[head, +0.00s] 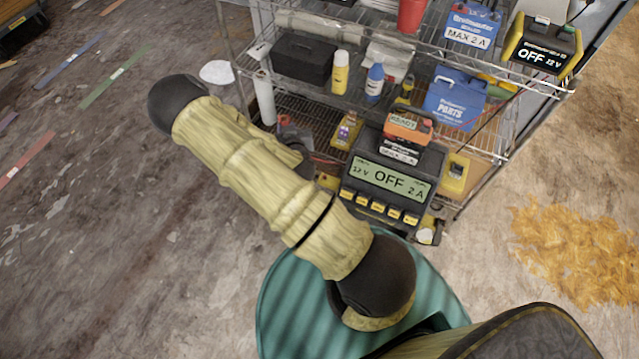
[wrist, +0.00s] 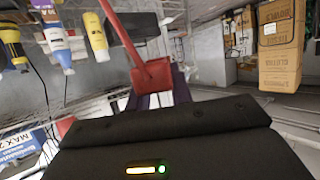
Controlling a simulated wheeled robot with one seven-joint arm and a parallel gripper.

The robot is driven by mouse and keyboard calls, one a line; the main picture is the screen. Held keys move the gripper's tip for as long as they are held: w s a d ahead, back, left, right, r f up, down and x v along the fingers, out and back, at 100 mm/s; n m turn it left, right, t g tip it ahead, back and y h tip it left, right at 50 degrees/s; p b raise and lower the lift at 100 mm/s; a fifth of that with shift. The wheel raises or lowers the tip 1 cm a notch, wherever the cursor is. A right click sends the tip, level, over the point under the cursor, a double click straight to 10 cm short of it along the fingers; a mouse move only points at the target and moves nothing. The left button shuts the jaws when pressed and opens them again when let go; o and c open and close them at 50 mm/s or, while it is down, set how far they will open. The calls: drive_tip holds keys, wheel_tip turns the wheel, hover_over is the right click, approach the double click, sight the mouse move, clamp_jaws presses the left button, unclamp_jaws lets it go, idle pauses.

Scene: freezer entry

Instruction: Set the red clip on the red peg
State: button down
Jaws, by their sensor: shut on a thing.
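In the wrist view my gripper (wrist: 162,94) shows purple fingers beyond my dark wrist housing. They are shut on a red piece with a long arm, which looks like the red clip (wrist: 152,73). It is held in the air, apart from the shelf items behind it. In the head view my sleeved arm reaches up and left, and the gripper and clip cannot be made out clearly there. I cannot pick out the red peg with certainty in either view.
A wire shelf rack (head: 470,70) holds bottles, a black case (head: 303,58), a blue parts box (head: 455,98) and a yellow-black charger (head: 541,58). A large charger (head: 388,180) reading OFF stands below. Cardboard boxes (wrist: 281,45) show in the wrist view. Floor at left is mostly clear.

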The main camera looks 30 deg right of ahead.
drive_tip(key=d+f+m+g+h+b, duration=0.2)
drive_tip(key=d+f+m+h+b, duration=0.1)
drive_tip(key=f+b, duration=1.1)
drive_tip(key=s+d+f+m+g+h+b, duration=0.1)
drive_tip(key=d+f+m+h+b, duration=0.3)
drive_tip(key=f+b, duration=1.1)
drive_tip(key=d+g+b, duration=0.1)
drive_tip(key=d+b, duration=0.1)
drive_tip(key=b, duration=0.6)
drive_tip(key=shift+s+d+f+m+g+h, duration=0.2)
drive_tip(key=shift+s+d+m+g+h, duration=0.1)
drive_tip(key=shift+g, duration=0.1)
drive_tip(key=shift+a+r, duration=0.1)
drive_tip(key=shift+r, duration=0.05)
drive_tip(key=shift+f+b, duration=1.2)
drive_tip(key=shift+f, duration=0.9)
drive_tip(key=shift+f+b, duration=0.45)
drive_tip(key=shift+f, duration=0.95)
drive_tip(key=c, duration=1.2)
unclamp_jaws()
drive_tip(key=shift+o, duration=0.2)
